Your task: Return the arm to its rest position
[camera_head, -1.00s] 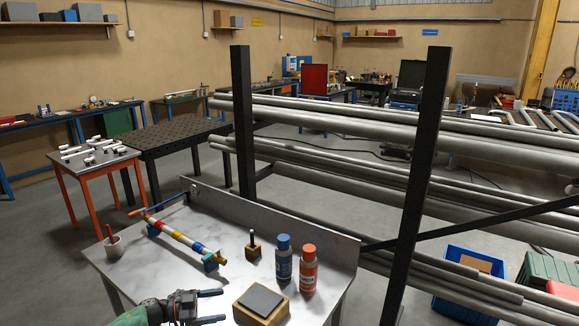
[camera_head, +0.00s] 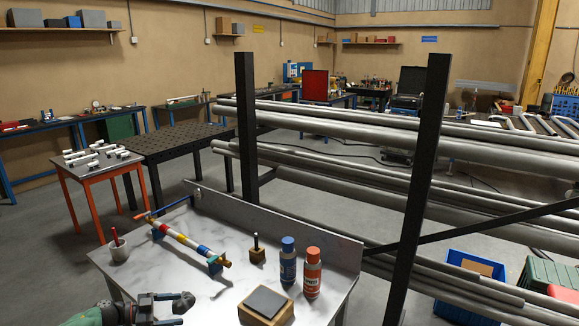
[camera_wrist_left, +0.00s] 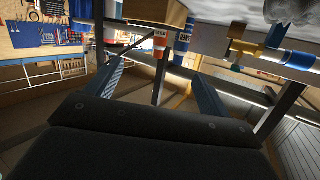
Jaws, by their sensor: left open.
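My left gripper (camera_head: 165,309) is at the lower left of the head view, low by the near left edge of the metal worktable (camera_head: 205,285). Its fingers are apart with nothing between them. In the left wrist view the two blue fingers (camera_wrist_left: 158,95) also stand apart and empty, below the table's edge. A striped tube (camera_head: 186,242) with coloured bands lies across blue supports on the table. My right gripper is not in view.
On the table stand a cup with a red tool (camera_head: 119,249), a wooden block with a grey top (camera_head: 266,304), a small holder (camera_head: 256,249), a blue bottle (camera_head: 287,262) and an orange bottle (camera_head: 312,273). A pipe rack (camera_head: 418,190) stands behind.

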